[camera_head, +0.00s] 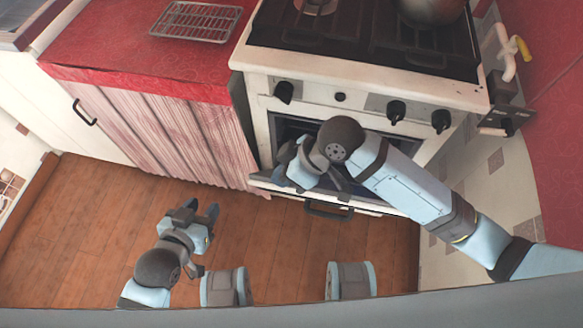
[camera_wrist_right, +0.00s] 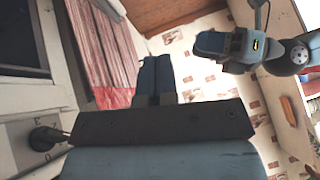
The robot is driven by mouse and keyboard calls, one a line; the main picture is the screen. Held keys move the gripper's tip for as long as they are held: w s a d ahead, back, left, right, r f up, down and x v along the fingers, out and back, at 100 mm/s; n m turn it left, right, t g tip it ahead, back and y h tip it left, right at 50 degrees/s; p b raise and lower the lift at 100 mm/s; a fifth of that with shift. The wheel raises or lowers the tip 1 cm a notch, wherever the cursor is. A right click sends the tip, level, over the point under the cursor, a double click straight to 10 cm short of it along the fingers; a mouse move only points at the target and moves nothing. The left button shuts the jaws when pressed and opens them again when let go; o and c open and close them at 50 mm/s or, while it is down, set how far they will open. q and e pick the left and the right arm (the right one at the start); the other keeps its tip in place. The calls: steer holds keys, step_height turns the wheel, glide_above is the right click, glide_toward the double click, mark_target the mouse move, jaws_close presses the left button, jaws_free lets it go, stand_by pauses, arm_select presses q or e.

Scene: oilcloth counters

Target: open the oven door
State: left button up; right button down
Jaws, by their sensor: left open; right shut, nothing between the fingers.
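The white oven (camera_head: 258,112) stands under the hob, with its dark cavity partly visible behind my right arm. The oven door appears swung down at least partly, its pale upper edge (camera_head: 376,208) standing out from the oven front; the exact angle is hard to tell. Its dark handle (camera_head: 328,211) is on the outer side of that edge. My right gripper (camera_head: 285,168) is shut and empty, between the oven front and the door edge; its closed fingers show in the right wrist view (camera_wrist_right: 155,78). My left gripper (camera_head: 198,210) is open and empty above the floor, apart from the door.
Control knobs (camera_head: 397,111) line the oven's upper front. A pot (camera_head: 432,10) stands on the hob. A red counter (camera_head: 110,50) with a wire rack (camera_head: 196,21) and a curtained cabinet (camera_head: 165,125) adjoin on the left. The wooden floor (camera_head: 90,215) is clear.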

steer(key=w+d+f+n+g+h, duration=0.25)
steer(key=w+d, duration=0.35)
steer(key=w, duration=0.4)
steer(key=shift+m, duration=0.35)
steer(key=x, duration=0.3)
steer(key=b+x, duration=0.1)
steer(key=x, duration=0.3)
steer(key=b+x, duration=0.1)
steer(key=x, duration=0.2)
steer(key=shift+s+f, duration=0.15)
steer(key=shift+s, duration=0.2)
arm_select(q)
steer(key=shift+d+f, duration=0.1)
steer(key=shift+d, duration=0.1)
